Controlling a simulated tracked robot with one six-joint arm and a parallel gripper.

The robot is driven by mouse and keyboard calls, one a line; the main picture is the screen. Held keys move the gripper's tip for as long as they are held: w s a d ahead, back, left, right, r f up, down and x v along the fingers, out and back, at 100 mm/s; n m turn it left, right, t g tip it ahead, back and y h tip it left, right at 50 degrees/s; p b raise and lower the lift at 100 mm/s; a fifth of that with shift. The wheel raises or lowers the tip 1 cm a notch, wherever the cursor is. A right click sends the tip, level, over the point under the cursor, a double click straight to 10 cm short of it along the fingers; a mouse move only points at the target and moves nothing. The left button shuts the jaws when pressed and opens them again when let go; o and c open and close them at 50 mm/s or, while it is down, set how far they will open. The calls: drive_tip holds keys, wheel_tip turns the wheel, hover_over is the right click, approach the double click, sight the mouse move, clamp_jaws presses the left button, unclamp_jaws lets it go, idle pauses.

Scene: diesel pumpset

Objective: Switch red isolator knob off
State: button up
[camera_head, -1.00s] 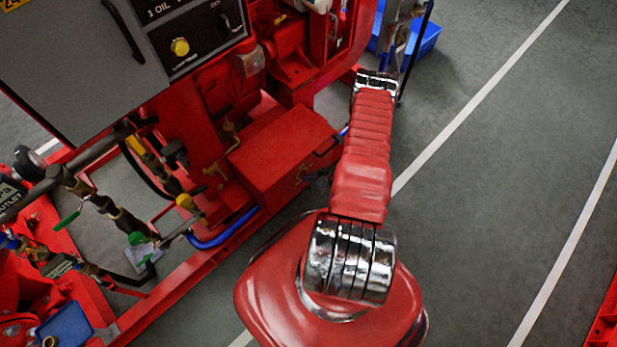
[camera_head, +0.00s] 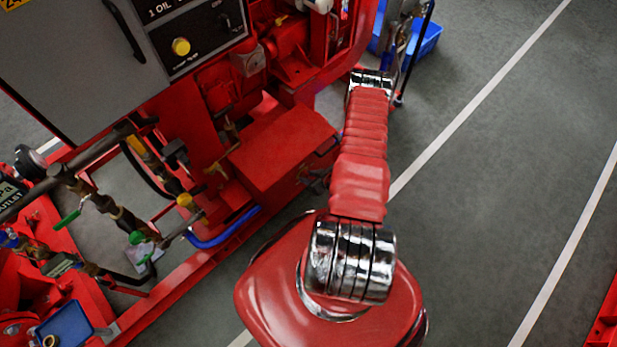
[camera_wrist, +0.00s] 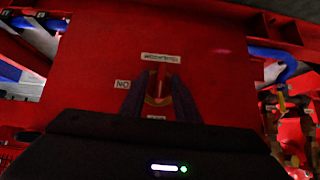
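In the wrist view, the red isolator knob (camera_wrist: 159,84) is on a red panel (camera_wrist: 215,80), with a dull yellowish ring around its base. A white label (camera_wrist: 161,58) sits above it, another label (camera_wrist: 122,84) to its left reads as an upside-down or reversed "ON", and a third is partly hidden below. My gripper (camera_wrist: 160,76) is at the panel with its two dark fingers apart, one on each side of the knob. I cannot tell whether they touch it. In the head view, the knob and my gripper's fingers are hidden beyond my arm.
A red box (camera_head: 283,155) and red engine parts stand left of my arm. Pipes with valves (camera_head: 120,215) run at the left, below a grey control panel (camera_head: 75,65). A blue bin (camera_head: 425,40) is on the floor at the top.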

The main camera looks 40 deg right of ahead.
drive_tip(key=v, duration=1.3)
drive_tip(key=shift+s+r, duration=0.25)
idle(0.4)
